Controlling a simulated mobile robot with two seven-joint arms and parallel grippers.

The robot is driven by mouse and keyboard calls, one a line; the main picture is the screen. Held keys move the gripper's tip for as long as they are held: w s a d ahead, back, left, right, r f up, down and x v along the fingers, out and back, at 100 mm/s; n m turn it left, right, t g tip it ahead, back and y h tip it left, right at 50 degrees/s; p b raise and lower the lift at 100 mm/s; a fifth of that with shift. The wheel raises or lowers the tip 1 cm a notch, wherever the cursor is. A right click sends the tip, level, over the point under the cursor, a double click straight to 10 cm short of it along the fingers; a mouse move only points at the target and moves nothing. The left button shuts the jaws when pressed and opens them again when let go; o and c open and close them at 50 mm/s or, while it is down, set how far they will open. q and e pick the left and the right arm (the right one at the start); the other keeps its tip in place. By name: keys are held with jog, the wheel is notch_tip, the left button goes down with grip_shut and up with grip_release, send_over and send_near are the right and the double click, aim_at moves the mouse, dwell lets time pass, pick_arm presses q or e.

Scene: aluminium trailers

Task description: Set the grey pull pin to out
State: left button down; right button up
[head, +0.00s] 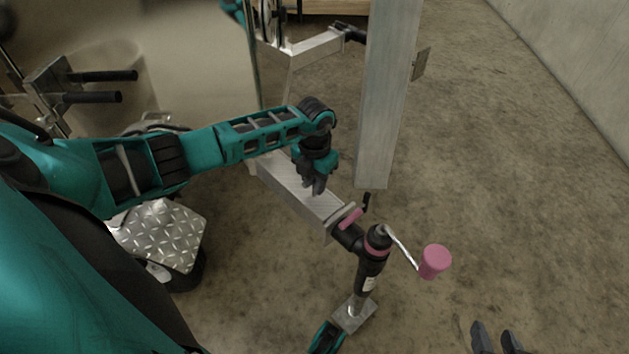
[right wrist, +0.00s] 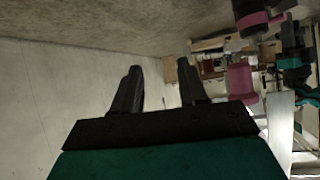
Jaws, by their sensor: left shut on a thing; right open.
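My left gripper (head: 315,188) points down at the top of the aluminium trailer beam (head: 285,180), just behind the jack. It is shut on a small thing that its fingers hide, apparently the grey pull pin. I cannot see the pin itself, nor whether it is in or out. My right gripper (head: 496,341) is at the bottom right of the head view, apart from the jack. In the right wrist view its two fingers (right wrist: 160,88) are open and empty.
The black jack (head: 372,258) at the beam's end has a pink crank handle (head: 435,262) and a smaller pink grip (head: 351,218). An upright aluminium post (head: 386,100) stands behind. A tread-plate step (head: 160,236) is at left. Floor at right is clear up to the wall (head: 580,60).

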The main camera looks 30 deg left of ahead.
pick_arm(q)
jog(key=shift+r+p, duration=0.4)
jog(key=shift+r, duration=0.75)
jog(key=shift+w+f, duration=0.1)
pick_arm(e)
jog(key=shift+s+d+r, duration=0.1)
jog(key=shift+d, duration=0.35)
pick_arm(q)
jog(key=c, duration=1)
grip_release()
jog(key=shift+c, duration=0.2)
pick_arm(e)
jog(key=shift+r, duration=0.1)
pick_arm(q)
jog(key=shift+r, duration=0.45)
notch_tip(320, 180, up, 12)
jog(key=p, duration=0.4)
pick_arm(e)
jog(key=r, duration=0.3)
jog(key=shift+s+d, duration=0.15)
jog(key=shift+d, duration=0.05)
